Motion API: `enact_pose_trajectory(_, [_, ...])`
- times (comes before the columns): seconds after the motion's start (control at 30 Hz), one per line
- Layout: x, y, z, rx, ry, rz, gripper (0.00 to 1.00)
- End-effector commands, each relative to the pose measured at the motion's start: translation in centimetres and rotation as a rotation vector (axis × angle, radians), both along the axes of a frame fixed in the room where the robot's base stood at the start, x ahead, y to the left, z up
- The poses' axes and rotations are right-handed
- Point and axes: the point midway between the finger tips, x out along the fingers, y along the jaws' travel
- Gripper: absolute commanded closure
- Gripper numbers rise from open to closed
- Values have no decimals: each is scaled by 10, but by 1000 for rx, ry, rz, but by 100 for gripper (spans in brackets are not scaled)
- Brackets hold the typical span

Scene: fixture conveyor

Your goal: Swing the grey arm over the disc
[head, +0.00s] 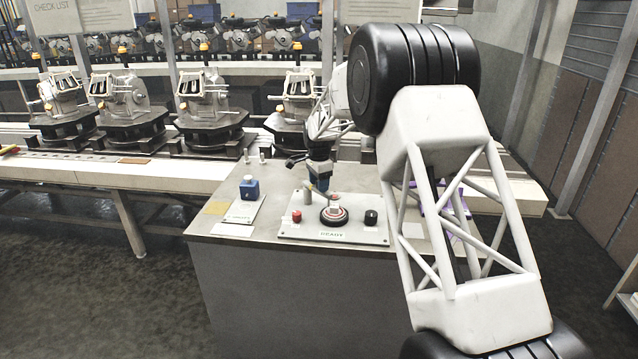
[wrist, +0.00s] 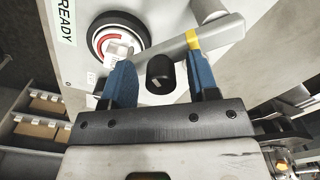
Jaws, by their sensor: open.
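The disc (head: 334,214) is a round black dial on the grey panel, with a red and white face. In the wrist view the disc (wrist: 106,36) shows a red arc and a pale block on its face. The grey arm (wrist: 165,50) has a yellow band and reaches from the right towards the disc's edge; whether its end is above the disc I cannot tell. My gripper (head: 319,180) is low over the panel, behind and left of the disc. In the wrist view my gripper (wrist: 162,70) is open, its blue fingers apart. The grey arm crosses the right finger; contact is unclear.
The panel (head: 283,232) carries a red button (head: 296,216) and a black knob (head: 371,217). A blue block (head: 249,187) stands to its left. A conveyor (head: 90,172) with several machine fixtures runs behind the workbench. The bench's front left is clear.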

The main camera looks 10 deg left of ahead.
Motion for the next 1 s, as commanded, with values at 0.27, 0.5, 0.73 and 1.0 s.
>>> enact_pose_trajectory(0.27, [0, 0, 11, 0, 0, 0, 46])
enact_pose_trajectory(0.5, [0, 0, 39, 0, -2, 0, 46])
enact_pose_trajectory(0.73, [0, 0, 66, 1, -1, 0, 46])
enact_pose_trajectory(1.0, [0, 0, 78, 0, 0, 0, 46])
